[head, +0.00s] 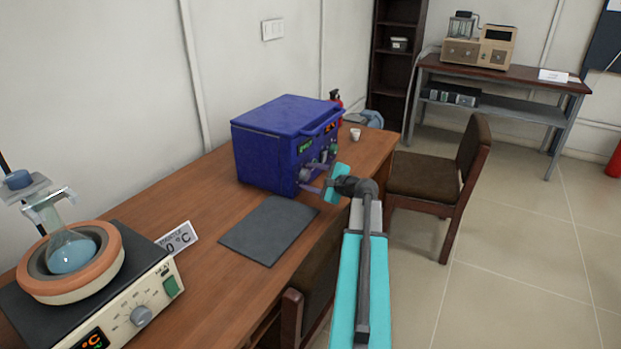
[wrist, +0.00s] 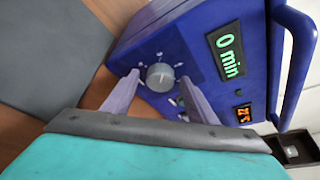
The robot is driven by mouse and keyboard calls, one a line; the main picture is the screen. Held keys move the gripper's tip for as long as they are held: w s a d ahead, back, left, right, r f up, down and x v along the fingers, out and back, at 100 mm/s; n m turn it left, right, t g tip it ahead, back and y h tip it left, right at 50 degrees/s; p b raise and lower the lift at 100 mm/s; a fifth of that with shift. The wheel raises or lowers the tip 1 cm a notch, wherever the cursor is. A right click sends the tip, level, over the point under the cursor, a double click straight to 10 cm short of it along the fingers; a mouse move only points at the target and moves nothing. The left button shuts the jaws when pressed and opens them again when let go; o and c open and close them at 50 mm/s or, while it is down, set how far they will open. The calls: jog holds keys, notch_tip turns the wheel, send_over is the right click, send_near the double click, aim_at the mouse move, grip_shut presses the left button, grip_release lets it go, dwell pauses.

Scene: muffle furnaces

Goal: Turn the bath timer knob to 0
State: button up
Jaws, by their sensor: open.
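The blue bath (head: 275,150) stands on the wooden desk, its front panel facing my gripper (head: 309,179). In the wrist view the grey timer knob (wrist: 160,77) sits on the blue panel, with small white marks around it. My gripper (wrist: 159,82) is open, its two pale fingers on either side of the knob. I cannot tell whether they touch it. The green display (wrist: 230,52) beside the knob reads "0 min". An orange display (wrist: 244,114) lies further along the panel. In the head view the knob is hidden behind the gripper.
A dark mat (head: 268,231) lies on the desk in front of the bath. A heating mantle with a flask (head: 72,252) is at the near left. A chair (head: 437,175) stands to the right. A small white cup (head: 355,134) is beyond the bath.

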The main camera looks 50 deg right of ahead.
jog(key=shift+r, duration=0.15)
jog(key=shift+r, duration=0.55)
jog(key=shift+s+a+r, duration=0.25)
jog(key=shift+s+r, duration=0.05)
jog(key=shift+r, duration=0.3)
jog(key=shift+s+a+r, duration=0.25)
jog(key=shift+r, duration=0.35)
jog(key=s+a+b, duration=0.2)
jog(key=s+a, duration=0.4)
jog(key=s, duration=0.1)
jog(key=shift+s+r+b, duration=0.2)
jog(key=shift+r+b, duration=0.05)
jog(key=shift+b, duration=0.1)
jog(key=shift+a+b, duration=0.1)
jog(key=shift+b, duration=0.2)
jog(key=s+a+b, duration=0.1)
jog(key=b, duration=0.6)
jog(key=s+a+b, duration=0.1)
jog(key=s+b, duration=0.1)
jog(key=b, duration=0.5)
jog(key=shift+s+a+r+b, duration=0.1)
jog(key=shift+a+r+b, duration=0.1)
jog(key=shift+a+b, duration=0.15)
jog(key=shift+s+a+r+b, duration=0.15)
jog(key=shift+s+a+b, duration=0.1)
jog(key=shift+b, duration=0.7)
